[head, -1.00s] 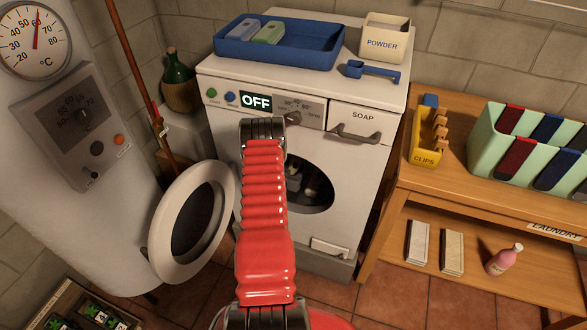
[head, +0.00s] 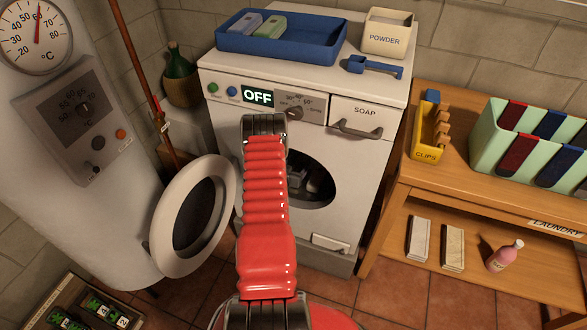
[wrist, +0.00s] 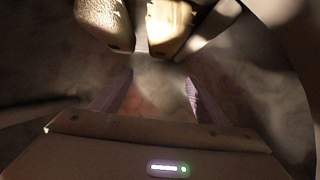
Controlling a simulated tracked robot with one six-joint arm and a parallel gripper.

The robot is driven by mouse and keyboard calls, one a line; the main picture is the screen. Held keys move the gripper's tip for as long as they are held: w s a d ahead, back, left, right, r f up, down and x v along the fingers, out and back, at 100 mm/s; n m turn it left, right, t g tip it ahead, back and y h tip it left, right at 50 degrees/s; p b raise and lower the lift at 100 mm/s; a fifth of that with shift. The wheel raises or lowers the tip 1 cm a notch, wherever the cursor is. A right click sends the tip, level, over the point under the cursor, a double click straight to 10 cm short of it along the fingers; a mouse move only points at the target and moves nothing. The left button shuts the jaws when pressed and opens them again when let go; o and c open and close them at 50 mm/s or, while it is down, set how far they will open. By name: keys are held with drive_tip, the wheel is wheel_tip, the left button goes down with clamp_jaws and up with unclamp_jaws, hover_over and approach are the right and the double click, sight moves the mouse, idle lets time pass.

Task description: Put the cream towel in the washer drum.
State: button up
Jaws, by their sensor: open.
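The white washer (head: 310,232) stands ahead with its round drum opening (head: 322,196) uncovered and its door (head: 193,222) swung open to the left. My gripper (head: 308,182) is partly visible inside the opening, behind my red arm. In the wrist view my gripper (wrist: 160,92) is open, with a finger at each side and a dim, curved grey wall around it. Two pale tan pieces (wrist: 168,25) show at the top; I cannot tell whether either is the towel. A cream folded piece (head: 453,248), possibly a towel, lies on the bench's lower shelf, beside a greyer one (head: 420,240).
A blue tray (head: 281,51), a powder box (head: 386,33) and a blue scoop (head: 375,66) sit on the washer. The wooden bench (head: 452,172) is right, with a yellow clips box (head: 427,150) and a pink bottle (head: 505,255). A boiler (head: 70,170) stands left.

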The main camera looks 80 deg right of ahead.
drive_tip(key=shift+a, duration=0.1)
drive_tip(key=v, duration=1.3)
drive_tip(key=shift+a, duration=0.25)
drive_tip(key=shift+r, duration=0.1)
drive_tip(key=shift+w, duration=0.15)
idle(0.7)
